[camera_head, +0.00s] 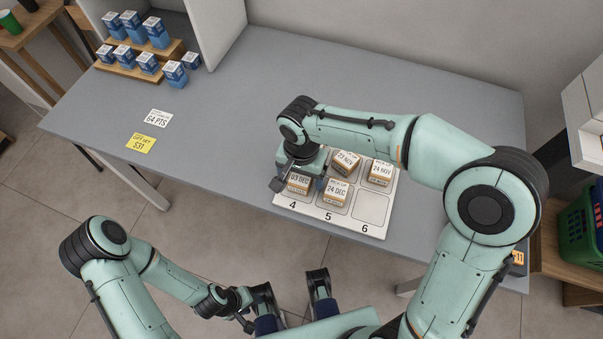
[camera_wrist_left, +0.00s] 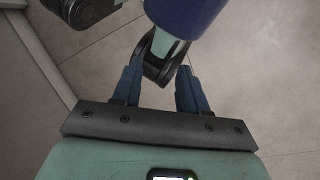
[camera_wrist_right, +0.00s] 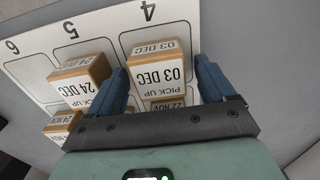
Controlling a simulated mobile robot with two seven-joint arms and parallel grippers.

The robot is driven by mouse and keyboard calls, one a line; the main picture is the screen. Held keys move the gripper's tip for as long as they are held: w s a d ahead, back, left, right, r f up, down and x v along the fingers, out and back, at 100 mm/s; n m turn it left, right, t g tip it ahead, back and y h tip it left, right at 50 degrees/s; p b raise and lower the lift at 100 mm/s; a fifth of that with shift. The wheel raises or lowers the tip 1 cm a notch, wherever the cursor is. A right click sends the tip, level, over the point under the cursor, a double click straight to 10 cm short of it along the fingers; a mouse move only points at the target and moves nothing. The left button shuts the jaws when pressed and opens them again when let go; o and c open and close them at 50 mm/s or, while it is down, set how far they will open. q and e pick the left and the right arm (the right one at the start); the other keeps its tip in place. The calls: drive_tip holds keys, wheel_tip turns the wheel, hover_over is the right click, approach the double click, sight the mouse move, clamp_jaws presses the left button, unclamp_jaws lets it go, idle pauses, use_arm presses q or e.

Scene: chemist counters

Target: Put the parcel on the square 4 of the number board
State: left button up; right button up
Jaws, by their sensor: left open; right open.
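The number board (camera_head: 370,208) is a white plate with numbered squares on the grey counter. A parcel marked 03 DEC (camera_head: 299,184), a brown box with a white top label, stands in the column of square 4, just behind its number; it also shows in the right wrist view (camera_wrist_right: 156,66). My right gripper (camera_head: 297,183) is open at this parcel, with a finger to either side of it in the right wrist view (camera_wrist_right: 161,68). I cannot tell whether the fingers touch it. My left gripper (camera_head: 292,290) is open and empty, off the counter's front edge.
A 24 DEC parcel (camera_head: 337,192) stands on square 5, with another parcel (camera_head: 345,162) behind it. A 24 NOV parcel (camera_head: 381,172) stands behind the bare square 6 (camera_head: 370,209). Blue boxes (camera_head: 147,63) stand at the back left. The counter's middle (camera_head: 220,120) is clear.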

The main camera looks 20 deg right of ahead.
use_arm(q)
drive_tip(key=shift+s+r+p, duration=0.2)
drive_tip(key=shift+r+p, duration=0.25)
drive_tip(key=shift+p, duration=0.1)
drive_tip(key=shift+s+r+p, duration=0.2)
drive_tip(key=shift+r+p, duration=0.25)
drive_tip(key=shift+p, duration=0.05)
use_arm(e)
wheel_tip(320, 180, up, 12)
